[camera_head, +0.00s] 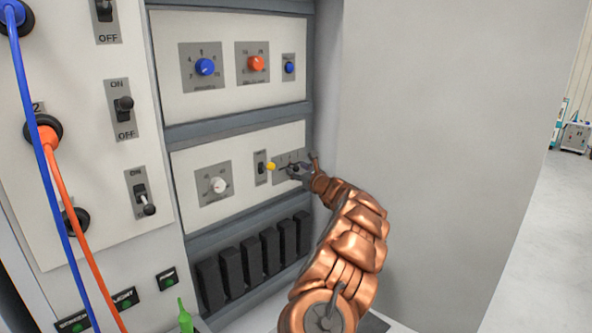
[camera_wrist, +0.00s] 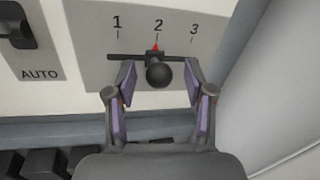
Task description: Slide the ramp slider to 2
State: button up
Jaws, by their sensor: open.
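The ramp slider shows in the wrist view as a dark round knob (camera_wrist: 160,75) on a horizontal slot, on a grey plate (camera_wrist: 95,80) marked 1, 2 and 3. Its red pointer (camera_wrist: 155,47) stands right under the 2. My gripper (camera_wrist: 159,78) is open, with one finger on each side of the knob. A gap shows between the knob and each finger. In the head view my gripper (camera_head: 300,170) is at the right end of the lower panel and hides much of the slider plate.
A yellow-tipped switch (camera_head: 270,167) sits just left of my gripper, with a white dial (camera_head: 218,185) further left. Several black blocks (camera_head: 254,258) line the area below. A plain grey wall (camera_head: 430,90) stands to the right. Blue and orange cables (camera_head: 66,195) hang at far left.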

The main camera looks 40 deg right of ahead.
jog(key=v, duration=1)
jog(key=shift+s, duration=0.35)
jog(key=shift+a, duration=0.15)
